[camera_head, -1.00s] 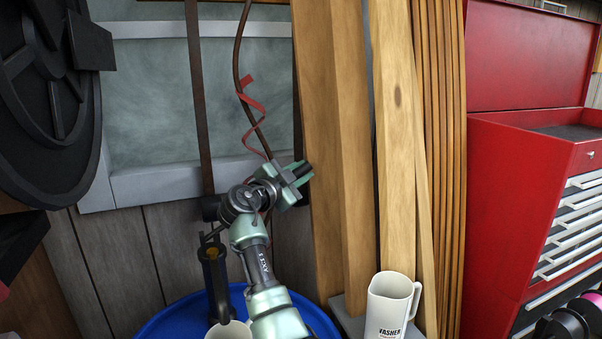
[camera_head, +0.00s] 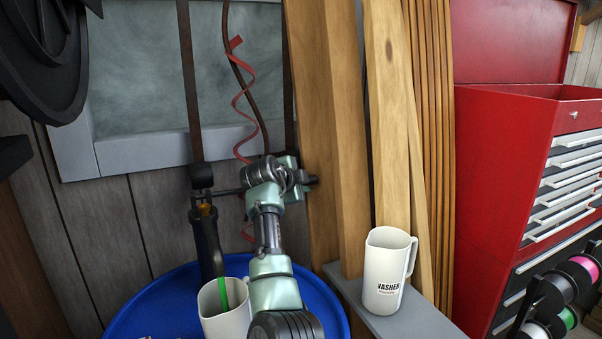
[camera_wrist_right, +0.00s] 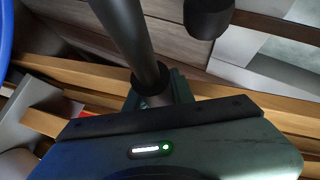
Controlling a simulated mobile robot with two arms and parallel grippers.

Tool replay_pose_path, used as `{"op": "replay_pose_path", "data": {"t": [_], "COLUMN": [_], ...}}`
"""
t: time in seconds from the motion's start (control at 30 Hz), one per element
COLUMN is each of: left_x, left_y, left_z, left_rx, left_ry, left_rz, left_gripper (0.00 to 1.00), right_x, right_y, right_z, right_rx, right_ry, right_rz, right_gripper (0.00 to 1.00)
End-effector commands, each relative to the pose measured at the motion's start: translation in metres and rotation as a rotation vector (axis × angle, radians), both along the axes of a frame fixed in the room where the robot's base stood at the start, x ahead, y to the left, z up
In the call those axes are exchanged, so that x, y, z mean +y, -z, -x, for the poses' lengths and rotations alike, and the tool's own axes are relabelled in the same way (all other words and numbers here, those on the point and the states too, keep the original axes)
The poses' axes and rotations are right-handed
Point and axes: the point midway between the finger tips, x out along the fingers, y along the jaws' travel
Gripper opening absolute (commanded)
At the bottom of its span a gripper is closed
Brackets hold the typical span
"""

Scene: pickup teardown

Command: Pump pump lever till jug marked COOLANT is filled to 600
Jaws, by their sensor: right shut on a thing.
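A dark pump stands over a blue drum (camera_head: 130,320) in the head view, its black spout (camera_head: 207,245) pointing down. A white jug (camera_head: 232,324) is under the spout, with a green streak (camera_head: 222,293) at its mouth. My arm covers its right side; no label or fill level can be read. The pump lever (camera_head: 230,191) runs right from the pump head, roughly level. My right gripper (camera_head: 298,178) is shut on its outer part. In the right wrist view the dark lever (camera_wrist_right: 135,45) runs down into the gripper. My left gripper is not in view.
A white jug marked WASHER (camera_head: 386,275) stands on a grey ledge (camera_head: 425,318) at right. Wooden planks (camera_head: 345,130) lean just behind my gripper. A red tool chest (camera_head: 500,180) and wire spools (camera_head: 555,300) are farther right. A red spiral (camera_head: 243,105) hangs behind.

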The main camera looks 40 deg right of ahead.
Motion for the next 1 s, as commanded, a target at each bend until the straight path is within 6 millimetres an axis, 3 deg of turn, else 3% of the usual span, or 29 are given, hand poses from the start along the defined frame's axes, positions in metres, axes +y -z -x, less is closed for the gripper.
{"op": "replay_pose_path", "data": {"t": [0.1,0.4,0.97,1.0], "left_x": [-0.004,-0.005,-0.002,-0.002], "left_y": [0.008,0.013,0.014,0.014], "left_z": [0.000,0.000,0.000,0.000], "left_rx": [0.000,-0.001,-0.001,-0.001], "left_ry": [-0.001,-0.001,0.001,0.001], "left_rz": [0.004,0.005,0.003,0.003], "left_gripper": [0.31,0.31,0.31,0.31], "right_x": [0.003,0.010,0.013,0.012], "right_y": [0.025,0.057,0.065,0.065], "right_z": [-0.001,-0.002,-0.003,-0.003], "right_rx": [-0.015,-0.045,-0.053,-0.053], "right_ry": [-0.001,0.000,0.001,0.001], "right_rz": [-0.078,-0.201,-0.231,-0.231], "right_gripper": [0.00,0.00,0.00,0.29]}}
